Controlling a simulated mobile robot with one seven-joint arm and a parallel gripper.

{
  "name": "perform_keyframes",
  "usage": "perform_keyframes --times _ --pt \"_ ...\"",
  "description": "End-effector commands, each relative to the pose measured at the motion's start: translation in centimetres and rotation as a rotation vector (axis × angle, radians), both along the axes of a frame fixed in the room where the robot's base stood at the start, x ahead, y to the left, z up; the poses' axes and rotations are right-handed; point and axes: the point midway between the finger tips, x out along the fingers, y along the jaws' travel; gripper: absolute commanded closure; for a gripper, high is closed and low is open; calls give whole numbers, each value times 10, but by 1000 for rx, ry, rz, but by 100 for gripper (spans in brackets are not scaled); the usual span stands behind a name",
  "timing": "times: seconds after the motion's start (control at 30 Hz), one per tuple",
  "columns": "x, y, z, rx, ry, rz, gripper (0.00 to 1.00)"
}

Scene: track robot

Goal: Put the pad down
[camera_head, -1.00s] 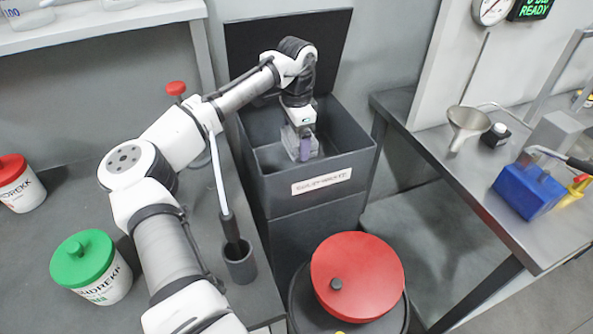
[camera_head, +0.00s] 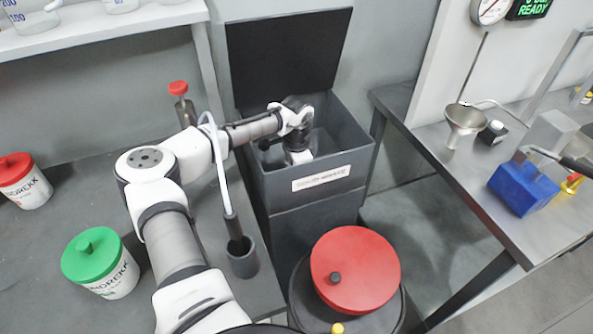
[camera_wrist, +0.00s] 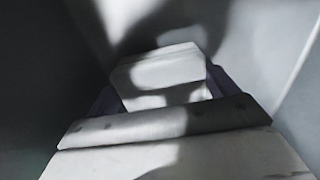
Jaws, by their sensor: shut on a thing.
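The pad (camera_wrist: 160,72) is a pale grey piece with rounded corners in the wrist view, partly in shadow. My gripper (camera_wrist: 162,88) is shut on it, with a purple finger at either side. In the head view my gripper (camera_head: 299,157) points down inside an open dark grey bin (camera_head: 325,182) with a labelled front. The bin's front wall hides the fingertips and the pad there. I cannot tell whether the pad touches the bin floor.
The bin's raised lid (camera_head: 285,50) stands behind my wrist, and its walls surround my gripper. A red round lid (camera_head: 360,270) sits in front. A grey holder (camera_head: 241,260) with a rod stands on the left bench. A steel bench (camera_head: 440,140) is at right.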

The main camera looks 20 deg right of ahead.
Motion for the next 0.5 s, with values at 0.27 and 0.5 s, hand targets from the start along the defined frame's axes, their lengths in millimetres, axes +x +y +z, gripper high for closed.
perform_keyframes --times 0.27,0.5 --pt "0 0 -2 1 -1 0 7" --pt "0 0 -2 1 0 0 0"
